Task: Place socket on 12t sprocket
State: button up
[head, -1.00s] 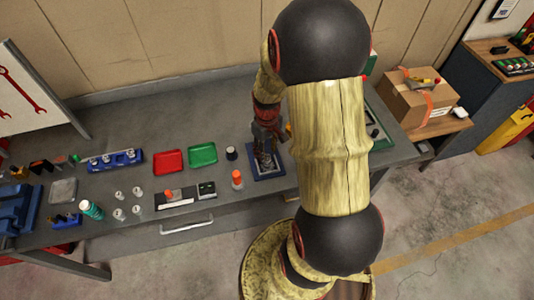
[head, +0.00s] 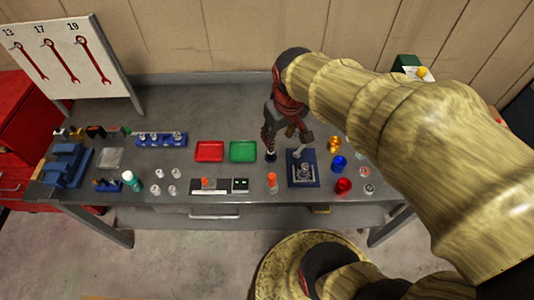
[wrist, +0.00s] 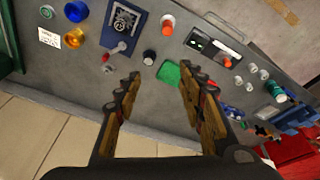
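A short black cylinder (head: 270,155), which looks like the socket, stands on the bench between the green tray and the blue base plate (head: 316,181). It also shows in the wrist view (wrist: 149,57). The sprocket assembly (head: 304,171) sits on the blue plate; in the wrist view it is a grey toothed part (wrist: 124,21). A grey rod-like piece (wrist: 119,47) lies at the plate's edge. My gripper (wrist: 160,75) is open and empty, its fingers wide apart above the bench. In the head view my gripper (head: 287,132) is behind the black cylinder and plate.
A green tray (head: 243,151) and a red tray (head: 209,151) lie left of the cylinder. An orange-capped bottle (head: 271,182) stands at the front. Blue (head: 339,163), red (head: 343,186) and orange-yellow (head: 334,144) parts stand right of the plate. The bench behind the trays is clear.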

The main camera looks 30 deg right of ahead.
jog(key=s+a+r+t, duration=0.2)
jog(key=s+a+r, duration=0.4)
jog(key=a, duration=0.3)
jog(key=shift+s+a+r+t+y, duration=0.35)
jog(key=shift+s+t+y, duration=0.05)
jog(key=shift+s, duration=0.2)
notch_tip(320, 180, down, 8)
jog(key=b, duration=0.8)
jog(key=shift+c, duration=0.4)
